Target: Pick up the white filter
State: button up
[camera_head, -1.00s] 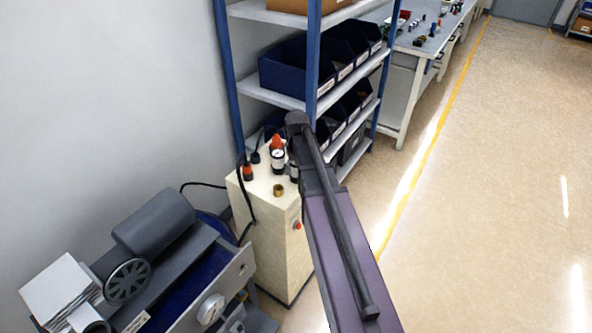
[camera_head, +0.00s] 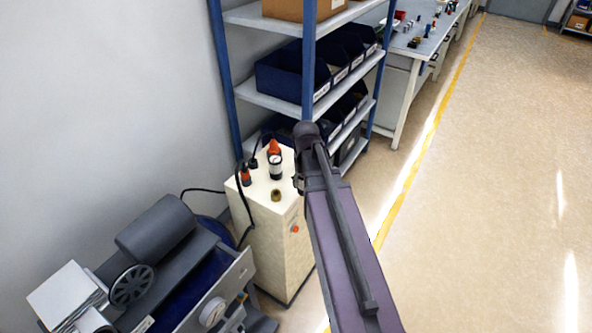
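I cannot make out a white filter for certain. On the cream cabinet (camera_head: 280,240) stands a dark bottle with a white band and an orange tip (camera_head: 275,165). A smaller dark bottle with an orange part (camera_head: 246,176) stands to its left, and a small brass-coloured fitting (camera_head: 276,195) sits nearer the front edge. My arm rises from the bottom and ends over the right side of the cabinet. It covers part of the cabinet top. The fingers of my gripper do not show, so I cannot see whether it holds anything.
A blue-framed shelf with dark bins (camera_head: 280,75) stands close behind the cabinet. A grey machine with a motor (camera_head: 157,230) stands at the lower left, and black cables run to the cabinet. A workbench (camera_head: 425,45) is at the back. The floor at right is clear.

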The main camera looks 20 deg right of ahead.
jog(key=s, duration=0.8)
jog(key=shift+d+r+p, duration=0.2)
jog(key=shift+r+p, duration=0.1)
jog(key=shift+r, duration=0.1)
jog(key=shift+d, duration=0.15)
dwell(0.6)
